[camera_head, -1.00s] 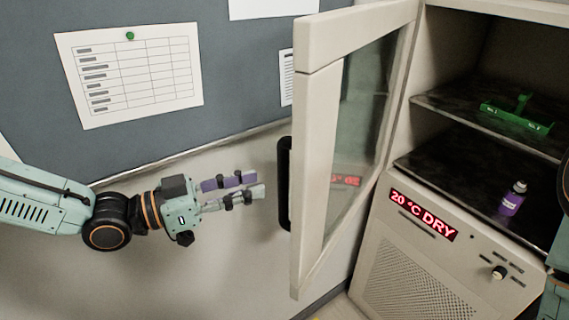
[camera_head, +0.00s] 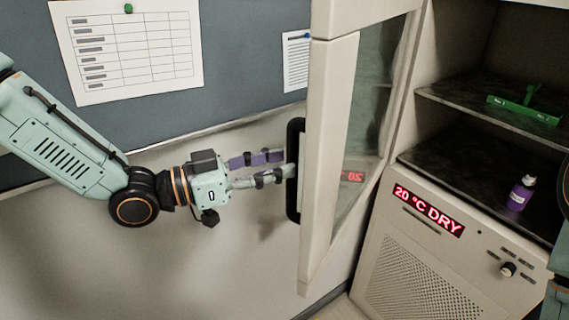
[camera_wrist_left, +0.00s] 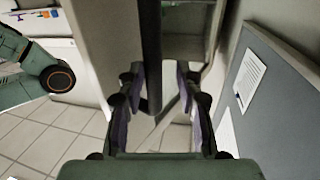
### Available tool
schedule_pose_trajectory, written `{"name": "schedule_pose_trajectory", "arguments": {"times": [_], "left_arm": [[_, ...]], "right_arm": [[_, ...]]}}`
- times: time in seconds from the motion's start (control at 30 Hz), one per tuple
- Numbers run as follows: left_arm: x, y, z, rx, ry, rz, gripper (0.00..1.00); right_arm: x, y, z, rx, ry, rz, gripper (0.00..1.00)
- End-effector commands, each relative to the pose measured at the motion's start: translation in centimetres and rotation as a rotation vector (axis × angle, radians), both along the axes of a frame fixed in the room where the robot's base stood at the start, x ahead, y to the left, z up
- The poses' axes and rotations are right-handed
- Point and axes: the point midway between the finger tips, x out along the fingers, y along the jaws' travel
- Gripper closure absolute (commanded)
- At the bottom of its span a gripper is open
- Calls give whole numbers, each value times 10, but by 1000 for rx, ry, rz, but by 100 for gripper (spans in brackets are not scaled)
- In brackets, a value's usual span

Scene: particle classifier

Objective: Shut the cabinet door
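The cabinet door (camera_head: 329,160) stands open, a pale frame with a glass pane, swung out toward the left. Its black vertical handle (camera_head: 293,172) is on the door's outer face. My left gripper (camera_head: 284,166) is at the handle, its fingers pointing right. In the left wrist view the handle (camera_wrist_left: 151,55) runs down between the two spread fingers (camera_wrist_left: 152,78), and a gap shows beside it. The cabinet (camera_head: 408,255) is open at the right. My right gripper does not show clearly; only parts of that arm appear at the right edge.
Inside the cabinet, a green rack (camera_head: 524,108) sits on the upper shelf and a purple bottle (camera_head: 521,193) on the lower one. A red display (camera_head: 428,211) reads 20 °C DRY. A grey board (camera_head: 235,65) with papers is behind my left arm.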

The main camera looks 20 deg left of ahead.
Motion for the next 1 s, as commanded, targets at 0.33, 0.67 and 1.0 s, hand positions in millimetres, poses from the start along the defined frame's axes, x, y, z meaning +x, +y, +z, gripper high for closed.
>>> {"name": "schedule_pose_trajectory", "arguments": {"times": [0.33, 0.67, 1.0], "left_arm": [[14, -13, 1, 2, -4, 4, 71], [16, -16, 2, -2, -4, 4, 71], [16, -16, 2, -1, -3, 5, 90]], "right_arm": [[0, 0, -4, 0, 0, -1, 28], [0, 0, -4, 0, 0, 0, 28], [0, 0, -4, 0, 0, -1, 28]]}}
